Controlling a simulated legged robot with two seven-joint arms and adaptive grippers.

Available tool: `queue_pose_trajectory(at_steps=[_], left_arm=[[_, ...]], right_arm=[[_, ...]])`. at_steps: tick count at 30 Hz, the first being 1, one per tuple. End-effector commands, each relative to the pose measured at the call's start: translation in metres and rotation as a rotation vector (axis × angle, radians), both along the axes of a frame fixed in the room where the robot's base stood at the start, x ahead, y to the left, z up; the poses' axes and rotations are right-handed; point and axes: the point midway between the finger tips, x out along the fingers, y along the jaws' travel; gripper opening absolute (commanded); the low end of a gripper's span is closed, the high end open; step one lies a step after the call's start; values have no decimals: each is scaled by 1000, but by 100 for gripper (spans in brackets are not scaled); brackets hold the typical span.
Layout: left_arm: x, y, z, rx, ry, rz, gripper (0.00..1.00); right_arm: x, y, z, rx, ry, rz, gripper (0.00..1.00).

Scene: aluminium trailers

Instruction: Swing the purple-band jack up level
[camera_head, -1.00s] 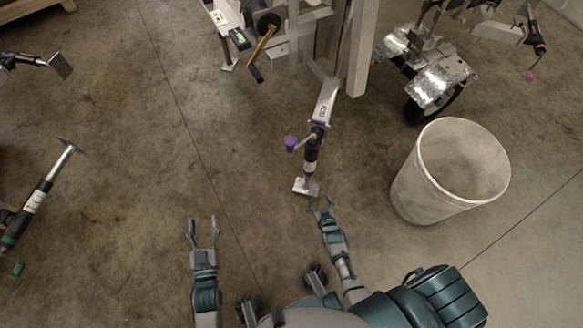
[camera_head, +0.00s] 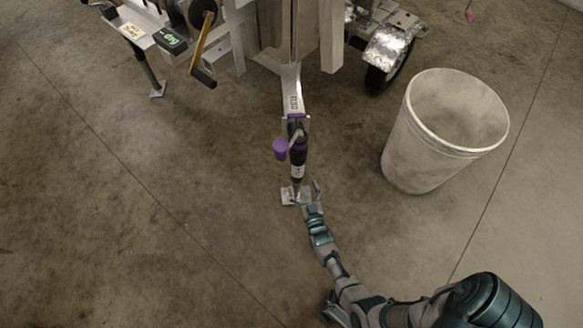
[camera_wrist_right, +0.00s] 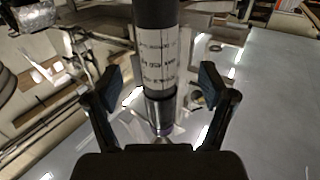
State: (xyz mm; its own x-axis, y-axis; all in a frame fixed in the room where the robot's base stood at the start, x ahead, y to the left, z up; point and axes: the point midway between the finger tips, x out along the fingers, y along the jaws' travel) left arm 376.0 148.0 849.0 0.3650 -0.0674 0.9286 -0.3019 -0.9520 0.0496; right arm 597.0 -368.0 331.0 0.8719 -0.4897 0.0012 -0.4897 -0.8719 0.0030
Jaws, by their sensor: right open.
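The purple-band jack (camera_head: 298,160) is a dark tube with a white label and a purple collar, attached to the end of a silver trailer beam (camera_head: 292,88). A purple crank knob (camera_head: 281,149) sticks out on its left. Its metal foot plate (camera_head: 287,196) is at the end nearest me. I cannot tell its exact tilt. My right gripper (camera_head: 308,191) is open at the foot end. In the right wrist view, the jack's labelled tube (camera_wrist_right: 158,58) shows between the two spread fingers (camera_wrist_right: 160,80), with gaps on both sides. My left gripper is out of view.
A pale open bin (camera_head: 415,150) stands on the floor to the right of the jack. Another trailer with a yellow-handled crank (camera_head: 203,45) and its own jack leg (camera_head: 152,75) is at upper left. The floor at left is clear.

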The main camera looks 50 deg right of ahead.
Motion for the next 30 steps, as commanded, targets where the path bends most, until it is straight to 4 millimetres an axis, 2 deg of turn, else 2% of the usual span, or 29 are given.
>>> queue_pose_trajectory(at_steps=[1,6,12,16,24,26,30], left_arm=[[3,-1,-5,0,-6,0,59],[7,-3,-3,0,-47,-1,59],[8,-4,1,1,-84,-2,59],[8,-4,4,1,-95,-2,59],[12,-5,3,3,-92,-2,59],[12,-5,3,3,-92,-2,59],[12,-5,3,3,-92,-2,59]], right_arm=[[9,-7,-7,-2,5,0,82],[41,-25,-7,-2,6,1,82],[66,-38,-4,-2,5,0,82],[73,-42,-1,-3,1,0,82],[75,-43,1,-1,0,1,82],[75,-43,1,-1,0,1,70],[75,-43,1,-1,0,1,35]])
